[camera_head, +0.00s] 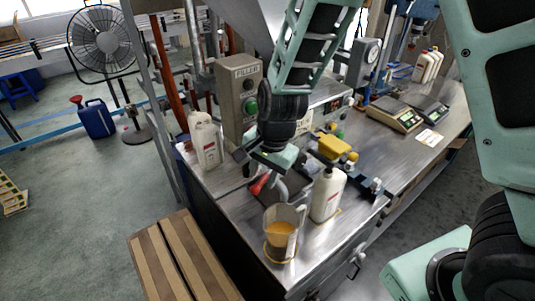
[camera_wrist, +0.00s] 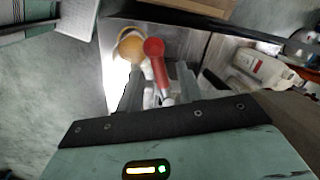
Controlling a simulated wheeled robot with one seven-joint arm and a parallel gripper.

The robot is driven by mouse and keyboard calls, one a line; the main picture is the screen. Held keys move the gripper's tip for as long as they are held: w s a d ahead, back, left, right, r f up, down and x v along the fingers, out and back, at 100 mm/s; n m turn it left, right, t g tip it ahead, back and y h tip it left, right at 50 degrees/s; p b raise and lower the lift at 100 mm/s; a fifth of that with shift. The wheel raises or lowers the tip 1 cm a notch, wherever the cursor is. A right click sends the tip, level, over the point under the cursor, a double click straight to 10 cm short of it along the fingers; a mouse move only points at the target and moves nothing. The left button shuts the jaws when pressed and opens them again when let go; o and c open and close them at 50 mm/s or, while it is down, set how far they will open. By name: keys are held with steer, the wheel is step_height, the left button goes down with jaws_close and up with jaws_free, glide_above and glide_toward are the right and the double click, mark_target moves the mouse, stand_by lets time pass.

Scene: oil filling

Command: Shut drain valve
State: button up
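The drain valve's red handle (camera_head: 259,184) shows below my gripper (camera_head: 270,176) in the head view. In the wrist view the red handle (camera_wrist: 155,58) reaches from a round red end down between the two fingers of my gripper (camera_wrist: 160,76). The fingers are apart, with a gap beside the handle; I cannot tell whether either touches it. A clear jug (camera_head: 284,232) with orange liquid stands on the bench in front of the valve. Its yellow-orange round shape (camera_wrist: 130,43) lies just left of the handle in the wrist view. The valve body is mostly hidden.
A white bottle (camera_head: 327,195) stands close right of the jug; another white container (camera_head: 206,142) stands at left. The filler control box (camera_head: 240,98) rises behind my gripper. A yellow object (camera_head: 334,147) and scales (camera_head: 395,114) lie to the right. A wooden platform (camera_head: 178,258) is at front left.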

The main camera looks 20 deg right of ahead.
step_height(320, 180, up, 17)
steer(key=s+d+b, duration=0.1)
steer(key=s+d, duration=0.1)
steer(key=shift+s+f, duration=0.15)
steer(key=shift+s, duration=0.15)
steer(key=shift+d, duration=0.1)
steer(key=shift+c, duration=0.4)
